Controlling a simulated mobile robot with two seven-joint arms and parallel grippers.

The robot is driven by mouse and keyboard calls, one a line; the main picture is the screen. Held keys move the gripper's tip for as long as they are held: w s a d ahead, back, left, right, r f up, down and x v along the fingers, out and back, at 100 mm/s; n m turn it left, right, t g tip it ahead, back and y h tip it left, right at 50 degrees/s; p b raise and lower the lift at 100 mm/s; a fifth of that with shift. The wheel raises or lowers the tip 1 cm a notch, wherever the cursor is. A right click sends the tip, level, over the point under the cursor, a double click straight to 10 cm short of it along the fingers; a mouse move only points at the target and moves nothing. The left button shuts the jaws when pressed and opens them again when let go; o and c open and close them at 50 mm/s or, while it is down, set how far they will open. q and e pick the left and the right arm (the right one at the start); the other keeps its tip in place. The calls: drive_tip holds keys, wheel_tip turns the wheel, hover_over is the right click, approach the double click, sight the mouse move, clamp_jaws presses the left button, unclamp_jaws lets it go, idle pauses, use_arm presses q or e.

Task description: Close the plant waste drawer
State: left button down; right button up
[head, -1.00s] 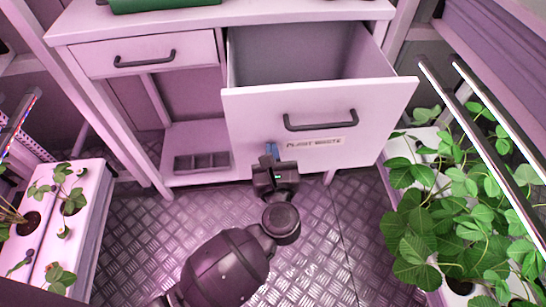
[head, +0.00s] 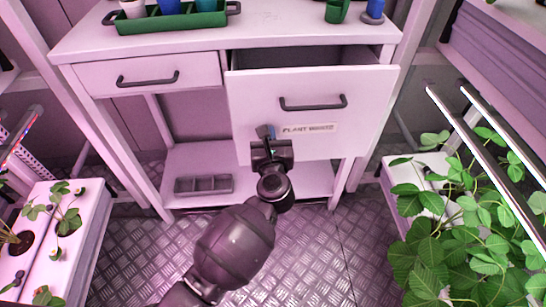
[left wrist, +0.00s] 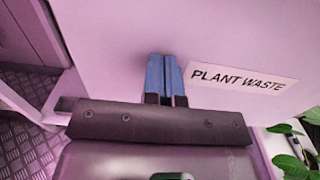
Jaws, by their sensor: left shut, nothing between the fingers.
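The plant waste drawer (head: 360,105) is a tall white front with a dark bar handle (head: 313,103) and a "PLANT WASTE" label (head: 308,129). It stands partly out of the white cabinet, with a narrow dark opening above its front. My left gripper (head: 266,133) is shut and empty, its blue fingertips at the drawer front, below and left of the handle and left of the label. In the left wrist view, the blue fingers (left wrist: 164,78) meet the white drawer front (left wrist: 120,40) beside the label; exact contact is hard to tell. My right gripper is not in view.
A shut smaller drawer (head: 100,76) is at the left. The worktop (head: 270,32) holds a green tray (head: 172,22) and a green cup (head: 337,11). A grey divided tray (head: 204,184) lies on the lower shelf. Leafy plants (head: 450,225) crowd the right; planters stand left.

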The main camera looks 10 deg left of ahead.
use_arm(q)
drive_tip(key=b+x, duration=0.1)
drive_tip(key=x, duration=1)
drive_tip(key=shift+r, duration=0.2)
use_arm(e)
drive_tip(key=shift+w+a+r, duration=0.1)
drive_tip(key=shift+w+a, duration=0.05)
